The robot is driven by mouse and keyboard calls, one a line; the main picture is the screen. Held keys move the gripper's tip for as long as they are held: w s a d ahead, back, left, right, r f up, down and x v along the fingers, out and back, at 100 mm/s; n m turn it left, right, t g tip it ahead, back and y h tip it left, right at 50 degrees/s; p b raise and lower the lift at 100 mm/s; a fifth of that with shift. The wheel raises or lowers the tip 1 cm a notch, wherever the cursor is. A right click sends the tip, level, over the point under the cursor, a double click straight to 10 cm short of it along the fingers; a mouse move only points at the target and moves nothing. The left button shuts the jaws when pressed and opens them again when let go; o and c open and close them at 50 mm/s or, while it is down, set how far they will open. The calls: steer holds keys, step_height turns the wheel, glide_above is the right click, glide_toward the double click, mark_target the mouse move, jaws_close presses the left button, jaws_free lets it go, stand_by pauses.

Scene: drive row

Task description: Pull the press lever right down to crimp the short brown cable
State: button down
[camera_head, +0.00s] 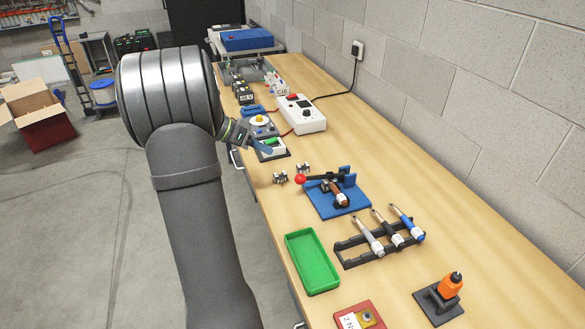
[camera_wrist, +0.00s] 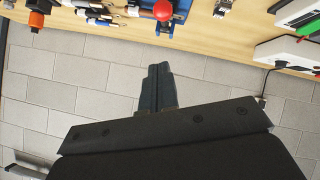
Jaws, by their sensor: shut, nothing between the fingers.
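The press (camera_head: 352,208) has a blue base and stands on the bench in the head view. Its dark lever (camera_head: 319,177) ends in a red ball knob (camera_head: 300,179) pointing left. The lever looks about level; its exact angle is hard to judge. A brown piece (camera_head: 341,199), likely the short brown cable, lies at the press; how it sits in the jaws is unclear. My gripper (camera_head: 266,149) is shut and empty, beyond and left of the knob, apart from it. In the wrist view its fingers (camera_wrist: 157,70) are together, below the red knob (camera_wrist: 163,10) at the top edge.
Small metal parts (camera_head: 280,177) lie left of the press. A white meter box (camera_head: 299,114) stands beyond. Bare bench lies right of the press.

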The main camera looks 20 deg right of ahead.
steer(key=s+d+f+m, duration=0.1)
steer(key=d+f+m, duration=0.2)
steer(key=d+f, duration=0.5)
steer(key=shift+s+y, duration=0.25)
steer(key=shift+y, duration=0.05)
steer(key=shift+f, duration=0.2)
steer(key=f, duration=0.1)
steer(key=a+f, duration=0.1)
steer(key=f, duration=0.1)
steer(key=shift+f, duration=0.1)
steer(key=shift+s+f, duration=0.1)
steer(key=shift+f, duration=0.25)
